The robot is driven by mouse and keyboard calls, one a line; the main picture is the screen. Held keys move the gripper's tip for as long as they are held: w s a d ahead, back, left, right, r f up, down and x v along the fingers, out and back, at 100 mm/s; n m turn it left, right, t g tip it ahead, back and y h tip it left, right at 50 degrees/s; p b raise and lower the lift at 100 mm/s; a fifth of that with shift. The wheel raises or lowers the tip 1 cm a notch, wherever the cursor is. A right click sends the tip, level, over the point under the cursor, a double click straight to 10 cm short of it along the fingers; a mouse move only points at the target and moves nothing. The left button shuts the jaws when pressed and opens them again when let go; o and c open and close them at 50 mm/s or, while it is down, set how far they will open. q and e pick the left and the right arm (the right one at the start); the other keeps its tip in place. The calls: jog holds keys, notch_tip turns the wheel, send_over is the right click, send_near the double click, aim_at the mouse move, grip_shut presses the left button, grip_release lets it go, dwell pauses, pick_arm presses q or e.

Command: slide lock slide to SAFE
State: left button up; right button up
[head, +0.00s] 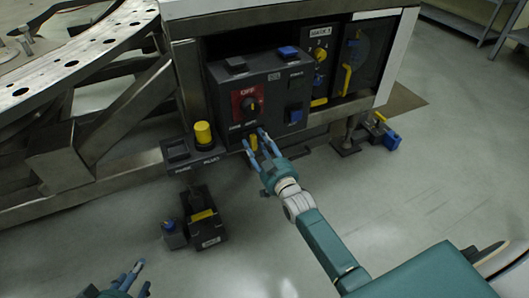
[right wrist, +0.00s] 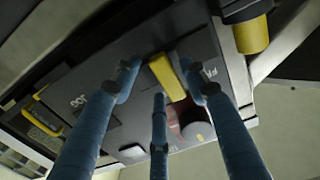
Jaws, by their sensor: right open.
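A dark control box (head: 225,100) hangs under the metal plate. It has a red plate marked OFF with a black knob (head: 251,104). Below the knob is a small yellow slide (head: 253,142), which I take for the lock slide; its label is too small to read. In the right wrist view the yellow block (right wrist: 167,77) lies between the fingertips. My right gripper (head: 257,137) is open, its blue fingers on both sides of the slide; I cannot tell whether they touch it. My left gripper (head: 138,278) is partly cut off at the lower left, away from the box.
A yellow round button (head: 203,133) on a black bracket sits left of the slide. Blue buttons (head: 288,52) are on the box. A panel with a yellow handle (head: 347,78) is at right. A black unit (head: 204,216) stands on the floor below. Floor at right is mostly clear.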

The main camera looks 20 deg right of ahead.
jog(key=s, duration=1.1)
jog(key=shift+d, duration=0.3)
